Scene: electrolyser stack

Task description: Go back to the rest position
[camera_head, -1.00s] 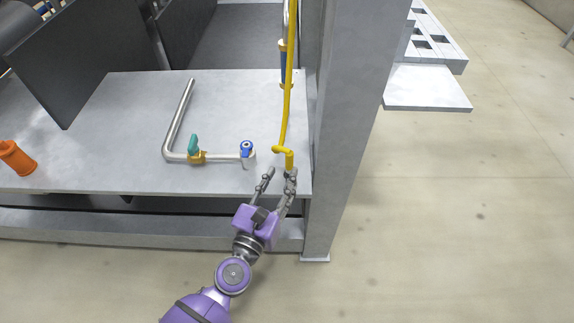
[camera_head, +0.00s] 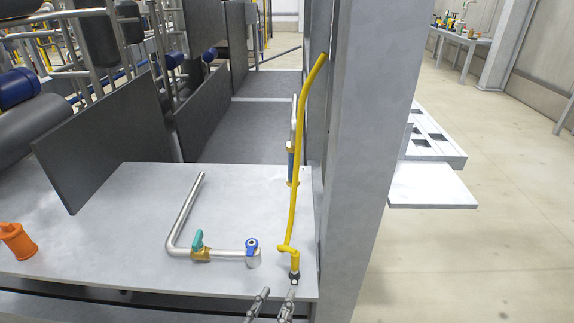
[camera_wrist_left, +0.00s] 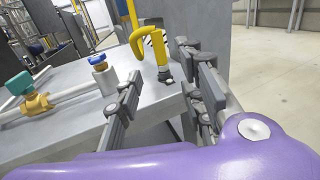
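My left gripper (camera_head: 278,293) shows only by its fingertips at the bottom of the head view, over the front edge of the grey table. In the left wrist view its two grey fingers (camera_wrist_left: 160,82) stand apart with nothing gripped between them. A yellow bent pipe (camera_head: 293,205) stands just beyond the fingertips, its dark lower fitting (camera_head: 294,276) on the table top. The yellow pipe also shows in the left wrist view (camera_wrist_left: 160,46), apart from the fingers. My right gripper is in neither view.
A steel pipe with a teal-handled valve (camera_head: 199,243) and a blue-capped fitting (camera_head: 252,249) is on the grey table (camera_head: 110,255). An orange part (camera_head: 17,240) is at far left. A tall grey post (camera_head: 360,150) stands right of the gripper. Open floor lies beyond it.

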